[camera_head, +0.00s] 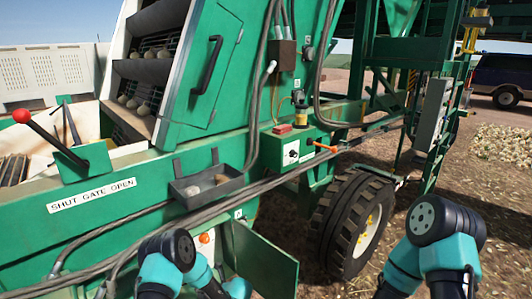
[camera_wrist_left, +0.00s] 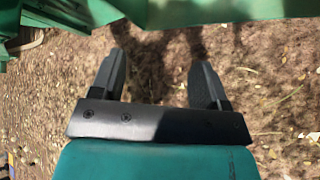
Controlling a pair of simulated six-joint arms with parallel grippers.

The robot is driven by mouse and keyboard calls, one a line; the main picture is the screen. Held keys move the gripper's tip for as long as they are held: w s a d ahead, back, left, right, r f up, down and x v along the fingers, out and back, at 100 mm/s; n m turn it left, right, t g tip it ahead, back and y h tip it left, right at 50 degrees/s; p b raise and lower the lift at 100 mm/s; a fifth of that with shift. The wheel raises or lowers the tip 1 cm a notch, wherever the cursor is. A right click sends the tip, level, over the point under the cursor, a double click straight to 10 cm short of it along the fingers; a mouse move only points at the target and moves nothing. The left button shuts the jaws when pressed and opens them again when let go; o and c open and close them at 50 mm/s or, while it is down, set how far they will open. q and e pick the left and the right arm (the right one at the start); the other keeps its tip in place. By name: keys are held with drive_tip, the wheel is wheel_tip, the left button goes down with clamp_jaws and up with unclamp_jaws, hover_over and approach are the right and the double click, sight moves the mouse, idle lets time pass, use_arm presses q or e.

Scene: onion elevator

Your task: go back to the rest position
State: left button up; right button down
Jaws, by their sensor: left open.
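My left gripper (camera_wrist_left: 162,75) shows in the left wrist view with its two dark fingers wide apart. Nothing is between them; bare brown ground lies beyond. A green edge of the machine runs across the top of that view, ahead of the fingertips. In the head view, my left arm enters at the bottom, close to the green onion elevator (camera_head: 90,228), and its gripper cannot be made out. My right arm is at the lower right, in front of the open ground, and its gripper is out of view.
An open green door (camera_head: 265,263) stands beside my left arm. A red-knobbed lever (camera_head: 52,138) is at the left. A large tire (camera_head: 352,222) stands between my arms. Open ground lies right.

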use_arm(q)
drive_tip(key=s+f+n+g+h, duration=0.2)
drive_tip(key=s+n+g+h, duration=0.4)
drive_tip(key=s, duration=0.5)
drive_tip(key=s+f+n+g+h, duration=0.2)
drive_tip(key=s+n+g+h, duration=0.1)
drive_tip(key=s+n, duration=0.65)
drive_tip(key=s+r+n+t+h, duration=0.2)
drive_tip(key=s+r+n, duration=0.2)
drive_tip(key=s+n, duration=0.2)
drive_tip(key=s+r+n+t+h, duration=0.2)
drive_tip(key=s+n, duration=0.4)
drive_tip(key=n, duration=0.5)
drive_tip(key=shift+s+d+r+t+h, duration=0.15)
drive_tip(key=shift+d+r+t+h, duration=0.3)
drive_tip(key=shift+r, duration=0.5)
drive_tip(key=shift+n, duration=0.25)
drive_tip(key=shift+c, duration=0.2)
